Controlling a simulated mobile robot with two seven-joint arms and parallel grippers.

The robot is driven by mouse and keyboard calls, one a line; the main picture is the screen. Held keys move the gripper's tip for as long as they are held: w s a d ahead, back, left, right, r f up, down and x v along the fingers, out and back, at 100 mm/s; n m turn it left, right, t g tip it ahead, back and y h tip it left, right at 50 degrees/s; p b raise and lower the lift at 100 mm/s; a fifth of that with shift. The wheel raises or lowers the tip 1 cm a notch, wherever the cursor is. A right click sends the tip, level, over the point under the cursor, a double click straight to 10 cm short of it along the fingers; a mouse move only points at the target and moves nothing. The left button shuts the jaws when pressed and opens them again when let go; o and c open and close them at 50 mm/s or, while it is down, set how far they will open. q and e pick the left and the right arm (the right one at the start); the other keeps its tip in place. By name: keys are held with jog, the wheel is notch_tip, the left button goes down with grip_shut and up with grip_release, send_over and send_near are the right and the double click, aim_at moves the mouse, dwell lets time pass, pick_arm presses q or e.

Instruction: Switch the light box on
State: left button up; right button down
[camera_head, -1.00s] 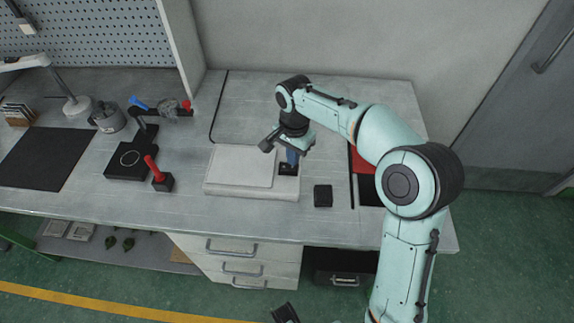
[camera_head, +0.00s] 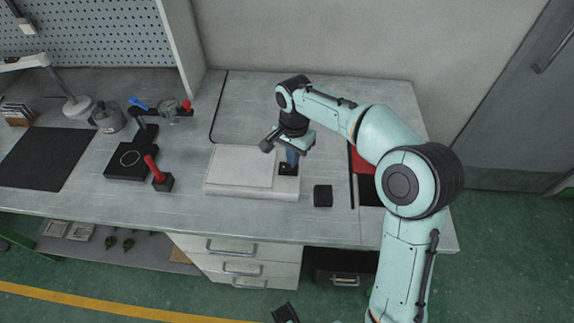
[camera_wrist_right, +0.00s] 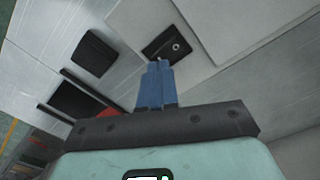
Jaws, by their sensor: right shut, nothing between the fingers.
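The light box (camera_head: 240,166) is a flat white box on the bench, with a pale panel on top. At its right end is a small black switch plate (camera_head: 287,169). In the right wrist view the plate (camera_wrist_right: 168,45) carries a small round metal switch. My right gripper (camera_head: 290,160) points down over the plate, its blue fingers shut and empty. In the right wrist view the fingertips (camera_wrist_right: 158,64) reach the plate's near edge, beside the round switch. I cannot tell whether they touch it. The panel looks unlit. My left gripper is not clearly in view.
A black block (camera_head: 323,195) stands right of the light box. A red-handled tool (camera_head: 158,178) and a black stand (camera_head: 131,160) are to its left. A red item (camera_head: 362,161) lies behind my right arm. The bench in front of the box is clear.

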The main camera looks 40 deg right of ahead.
jog(key=shift+f+b, duration=0.65)
jog(key=shift+f, duration=0.4)
dwell(0.4)
jog(key=shift+r, duration=0.1)
notch_tip(320, 180, up, 7)
jog(key=p, duration=0.6)
dwell(0.6)
